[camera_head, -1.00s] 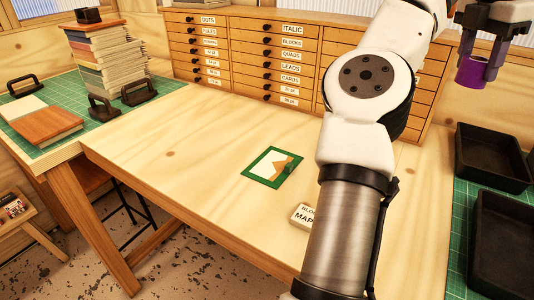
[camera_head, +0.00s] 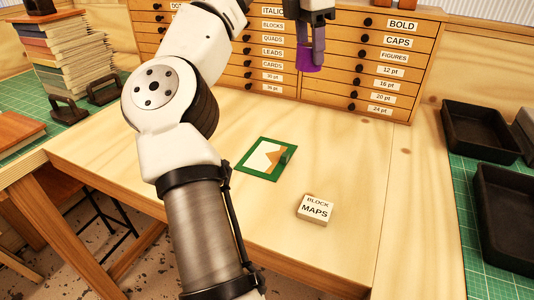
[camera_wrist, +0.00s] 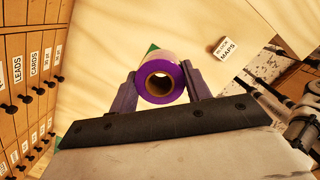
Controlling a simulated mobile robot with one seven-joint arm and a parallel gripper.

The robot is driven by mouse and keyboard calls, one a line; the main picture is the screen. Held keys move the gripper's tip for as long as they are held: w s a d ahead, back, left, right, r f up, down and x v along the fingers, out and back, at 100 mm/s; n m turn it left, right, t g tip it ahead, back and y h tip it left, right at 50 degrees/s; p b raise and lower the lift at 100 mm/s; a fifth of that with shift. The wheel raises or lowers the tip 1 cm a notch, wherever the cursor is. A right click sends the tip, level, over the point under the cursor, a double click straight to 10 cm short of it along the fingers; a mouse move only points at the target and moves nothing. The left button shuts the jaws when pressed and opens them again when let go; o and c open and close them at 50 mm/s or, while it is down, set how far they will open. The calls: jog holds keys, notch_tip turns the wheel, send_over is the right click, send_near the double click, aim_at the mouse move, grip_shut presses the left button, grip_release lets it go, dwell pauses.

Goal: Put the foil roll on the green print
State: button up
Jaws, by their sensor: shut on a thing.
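The foil roll (camera_head: 307,60) is purple with a hollow core. My gripper (camera_head: 311,48) is shut on it and holds it in the air in front of the drawer cabinet, above the far part of the table. In the wrist view the foil roll (camera_wrist: 160,82) sits between both fingers with its open end facing the camera. The green print (camera_head: 258,174), a green-bordered card with a white and tan picture, lies flat on the table, below and nearer than my gripper. In the wrist view the roll hides most of it and only a green corner (camera_wrist: 152,47) shows.
A small block labelled "BLOCK MAPS" (camera_head: 314,208) lies to the right of the print. The drawer cabinet (camera_head: 345,70) stands along the back. Black trays (camera_head: 478,128) sit on a green mat at right. A stack of books (camera_head: 70,60) stands at left. The table around the print is clear.

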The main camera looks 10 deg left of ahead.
send_over(270, 156)
jog(key=f, duration=2.2)
jog(key=shift+s+a, duration=0.2)
jog(key=shift+a, duration=0.1)
jog(key=shift+f+b, duration=0.2)
jog(key=shift+b, duration=0.2)
jog(key=o, duration=1)
jog(key=shift+r, duration=0.1)
jog(key=shift+o, duration=0.2)
notch_tip(270, 156, up, 12)
jog(key=s+a, duration=0.1)
jog(key=shift+a+b, duration=0.25)
jog(key=shift+b, duration=0.2)
